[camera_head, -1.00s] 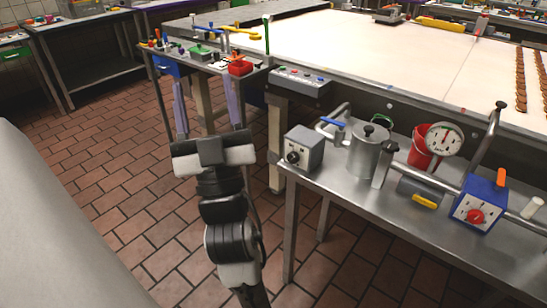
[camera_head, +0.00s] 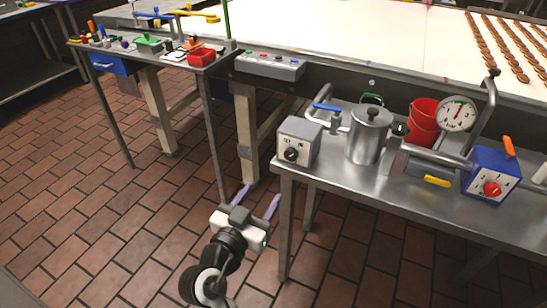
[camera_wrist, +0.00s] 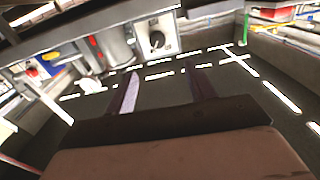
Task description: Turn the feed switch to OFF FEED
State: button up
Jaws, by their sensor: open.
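A grey switch box (camera_head: 299,142) with a black rotary knob (camera_head: 291,155) stands at the left corner of the steel table. Its lettering is too small to read surely. The box (camera_wrist: 157,30) also shows at the top of the wrist view. A blue box (camera_head: 490,175) with a red knob stands farther right on the same table. I cannot tell from lettering which is the feed switch. My gripper (camera_head: 262,194) is open and empty, low over the floor, left of the table and below the grey box. Its two fingers (camera_wrist: 161,72) are spread in the wrist view.
The steel table (camera_head: 400,205) also holds a metal pot (camera_head: 367,140), a red bucket (camera_head: 422,128), a gauge (camera_head: 457,113) and pipes. A white conveyor (camera_head: 360,40) with a button panel (camera_head: 269,65) runs behind. A small cluttered table stands left. Open tiled floor lies in front.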

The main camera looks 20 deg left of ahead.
aim_at(290, 157)
jog(key=w+p, duration=0.1)
jog(key=w, duration=0.3)
jog(key=w+p, duration=0.1)
jog(key=w, duration=0.4)
jog(key=w+p, duration=0.2)
jog(key=w, duration=0.2)
jog(key=shift+w+d+f, duration=0.1)
jog(key=shift+w+d, duration=0.3)
jog(key=c, duration=1)
